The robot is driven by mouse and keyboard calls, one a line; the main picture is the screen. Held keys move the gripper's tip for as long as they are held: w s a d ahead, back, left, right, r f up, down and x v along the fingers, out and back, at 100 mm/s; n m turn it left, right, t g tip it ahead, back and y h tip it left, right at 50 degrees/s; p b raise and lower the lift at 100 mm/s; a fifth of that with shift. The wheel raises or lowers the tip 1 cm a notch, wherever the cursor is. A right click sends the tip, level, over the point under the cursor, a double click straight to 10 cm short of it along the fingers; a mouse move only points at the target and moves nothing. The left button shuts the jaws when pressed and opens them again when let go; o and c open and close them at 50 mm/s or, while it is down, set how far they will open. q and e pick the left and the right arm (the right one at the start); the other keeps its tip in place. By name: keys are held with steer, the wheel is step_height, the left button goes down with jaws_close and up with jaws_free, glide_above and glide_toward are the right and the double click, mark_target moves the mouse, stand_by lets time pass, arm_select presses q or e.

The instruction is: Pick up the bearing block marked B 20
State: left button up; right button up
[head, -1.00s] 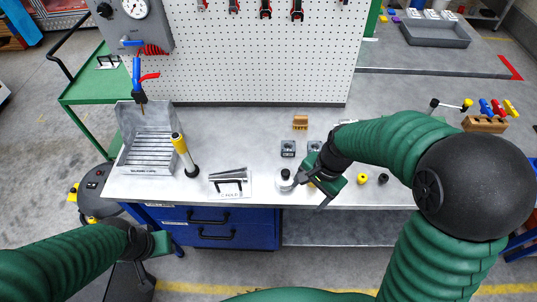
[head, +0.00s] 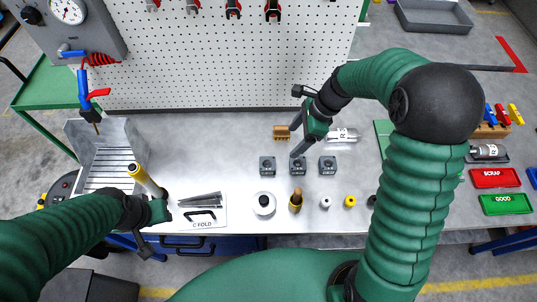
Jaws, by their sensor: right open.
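Three dark grey bearing blocks stand in a row on the bench: a left one (head: 267,166), a middle one (head: 298,167) and a right one (head: 327,166). Their markings are too small to read, so I cannot tell which is B 20. My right gripper (head: 293,141) is open and empty, with its fingers just behind and above the middle block. One fingertip overlaps that block's top edge in the picture; I cannot tell if they touch. My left gripper (head: 148,236) is low at the bench's front left edge, and its jaws are unclear.
A wooden block (head: 281,132) and a clear cylinder marked R (head: 342,135) lie behind the row. In front are a white round pot (head: 264,203), a wooden-handled tool (head: 296,200) and small bushings (head: 349,201). A pegboard (head: 230,60) stands at the back.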

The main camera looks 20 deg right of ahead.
steer(key=a+x, duration=0.1)
steer(key=x, duration=0.3)
glide_above(268, 165)
steer(key=f, duration=0.5)
steer(key=shift+d+f, duration=0.2)
steer(key=shift+d, duration=0.15)
step_height(268, 165, down, 4)
steer(key=shift+r, duration=0.2)
steer(key=shift+f, duration=0.35)
steer(key=shift+a, duration=0.45)
steer(key=shift+c, duration=0.8)
steer(key=shift+w+a+r, duration=0.1)
steer(key=shift+a, duration=0.3)
steer(key=c, duration=0.5)
steer(key=shift+c, duration=1.2)
steer(key=shift+d, duration=0.5)
steer(key=c, duration=0.7)
steer(key=shift+d, duration=0.1)
jaws_close()
arm_select(q)
steer(key=shift+s+a+r, duration=0.2)
steer(key=shift+s+a, duration=0.3)
steer(key=shift+a, duration=0.25)
